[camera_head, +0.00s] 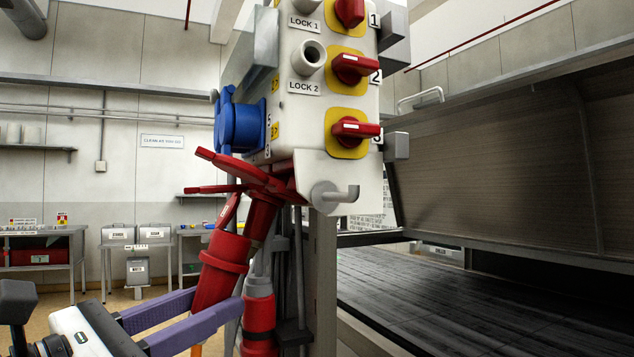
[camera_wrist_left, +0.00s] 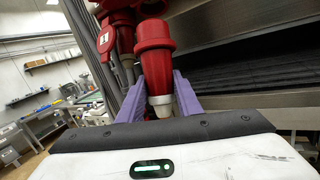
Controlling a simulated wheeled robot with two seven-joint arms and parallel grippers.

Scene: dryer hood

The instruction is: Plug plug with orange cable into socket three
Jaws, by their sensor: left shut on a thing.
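My left gripper (camera_head: 217,298) is shut on a red plug (camera_head: 217,268), its two purple fingers on either side of the lower body. A bit of orange cable (camera_head: 197,350) shows below it. The plug points upward, slightly tilted, under the red sockets with open lids (camera_head: 245,175) at the bottom of the switch box (camera_head: 318,110). In the left wrist view the plug (camera_wrist_left: 153,55) stands between the fingers, its top close below a dark red socket (camera_wrist_left: 152,8). I cannot tell whether it is seated. Number 3 marks the lowest red switch (camera_head: 355,130). My right gripper is out of view.
A second red plug (camera_head: 259,318) hangs just right of the held one, beside grey cables and a post (camera_head: 322,270). A blue socket (camera_head: 240,125) sits on the box's left side. A large hood (camera_head: 500,150) stands right.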

